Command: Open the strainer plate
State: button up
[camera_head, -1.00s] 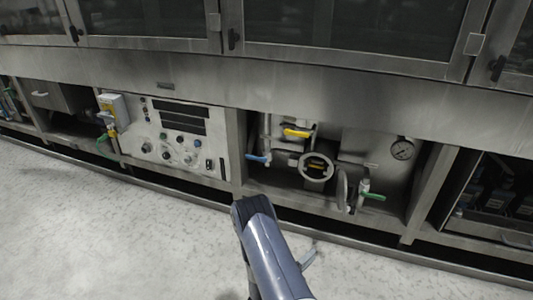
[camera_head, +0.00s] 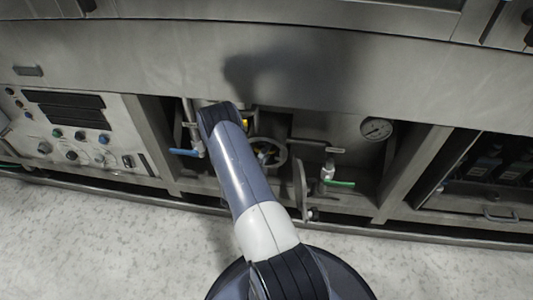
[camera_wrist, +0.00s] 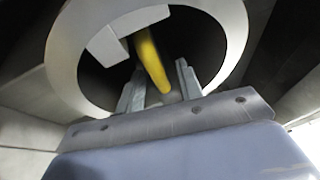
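I cannot tell for certain which part is the strainer plate. A thin round plate (camera_head: 300,190), seen nearly edge-on, stands in the open middle bay in the head view, left of a green-handled valve (camera_head: 338,182). A pale handwheel (camera_head: 281,160) is left of it, partly behind my arm. In the wrist view a large pale ring (camera_wrist: 235,30), apparently this handwheel, fills the top. My gripper (camera_wrist: 160,82) faces it with its two fingers apart. A yellow bar (camera_wrist: 149,58) shows between and beyond the fingers; contact is unclear. My arm hides the gripper in the head view.
A blue-handled valve (camera_head: 186,152) sits left of my arm, and a pressure gauge (camera_head: 376,129) is at the upper right of the bay. A control panel (camera_head: 80,130) is left. Steel posts frame the bay. The pale floor (camera_head: 80,235) in front is clear.

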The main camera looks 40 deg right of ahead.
jog(key=shift+w+d+r, duration=0.1)
jog(key=shift+w+d, duration=0.1)
jog(key=shift+d, duration=0.15)
jog(key=shift+c, duration=0.5)
jog(key=shift+r, duration=0.1)
grip_shut()
